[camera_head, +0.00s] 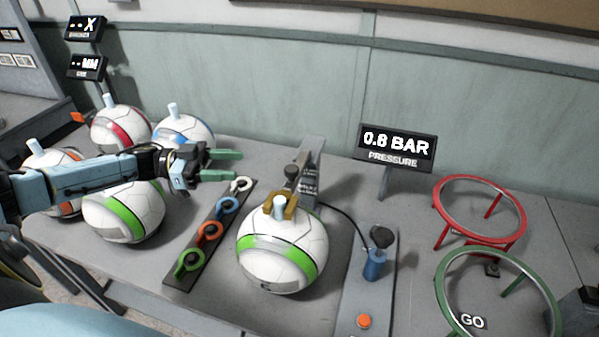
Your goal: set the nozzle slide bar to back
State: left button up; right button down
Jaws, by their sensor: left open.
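The nozzle unit stands behind the front ball (275,272), with a grey upright post (310,165), a dark knob (291,170) and a gold fork-shaped piece (283,204) over the ball's top. The slide bar cannot be clearly told apart from the rest of this unit. The front ball is white with a green band and has a pale blue plug on top. My left gripper (236,165) is open and empty, left of the nozzle unit and apart from it, its green fingers pointing right.
Several balls with plugs (120,128) stand at the left, around my left arm. A dark strip (190,269) holds several coloured rings. A blue pump (374,265), red ring stand (510,198) and green ring stand (550,300) are at the right. A pressure sign (396,146) reads 0.8 BAR.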

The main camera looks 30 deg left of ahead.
aim_at(291, 168)
pick_arm(q)
jog(key=x, duration=0.9)
jog(key=f+x, duration=0.1)
jog(key=x, duration=0.3)
jog(key=shift+w+d+p, duration=0.2)
jog(key=shift+w+p, duration=0.1)
jog(key=shift+w, duration=0.1)
jog(key=shift+c, duration=0.4)
grip_shut()
